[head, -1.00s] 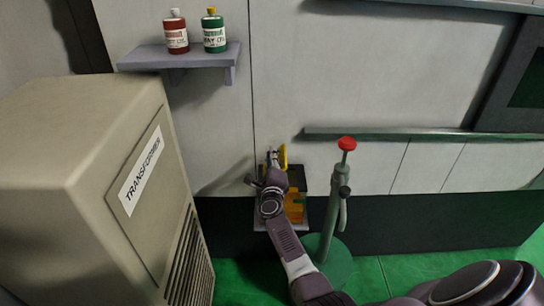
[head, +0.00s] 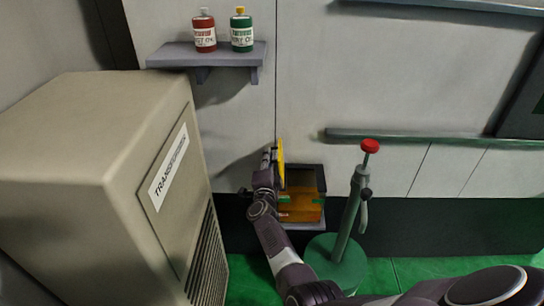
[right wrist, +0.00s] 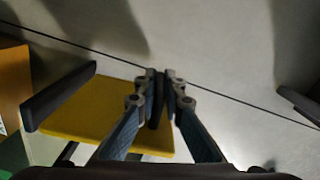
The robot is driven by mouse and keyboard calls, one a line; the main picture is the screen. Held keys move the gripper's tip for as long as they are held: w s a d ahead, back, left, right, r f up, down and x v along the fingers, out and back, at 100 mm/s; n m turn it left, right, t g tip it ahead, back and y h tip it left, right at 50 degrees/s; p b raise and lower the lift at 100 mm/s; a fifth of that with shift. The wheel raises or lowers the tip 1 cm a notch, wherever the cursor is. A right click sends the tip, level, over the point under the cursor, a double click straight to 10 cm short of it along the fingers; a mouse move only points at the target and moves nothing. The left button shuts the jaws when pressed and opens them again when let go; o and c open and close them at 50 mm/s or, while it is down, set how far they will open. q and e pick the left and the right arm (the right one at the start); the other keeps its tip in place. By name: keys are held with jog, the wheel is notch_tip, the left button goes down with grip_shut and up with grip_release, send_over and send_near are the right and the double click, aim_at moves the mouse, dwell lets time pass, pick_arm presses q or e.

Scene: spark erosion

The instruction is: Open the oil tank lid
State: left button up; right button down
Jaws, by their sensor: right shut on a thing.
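The oil tank (head: 302,208) is an orange box with a dark rim, low against the wall in the head view. Its yellow lid (head: 281,163) stands steeply raised at the tank's left side, seen nearly edge-on. The lid fills the left middle of the right wrist view (right wrist: 90,112). My right gripper (head: 268,160) is on the lid's left side. In the right wrist view its fingers (right wrist: 160,88) are closed on a dark handle (right wrist: 156,105) at the lid. My left gripper is not in view.
A green pump stand with a red knob (head: 370,146) rises just right of the tank. A beige transformer cabinet (head: 90,180) stands at the left. A wall shelf (head: 205,56) above holds a red bottle (head: 204,34) and a green bottle (head: 242,33).

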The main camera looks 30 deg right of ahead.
jog(key=shift+a+f+n, duration=0.1)
jog(key=shift+a+n, duration=0.05)
jog(key=shift+n, duration=0.15)
jog(key=c, duration=2)
grip_release()
jog(key=shift+c, duration=0.2)
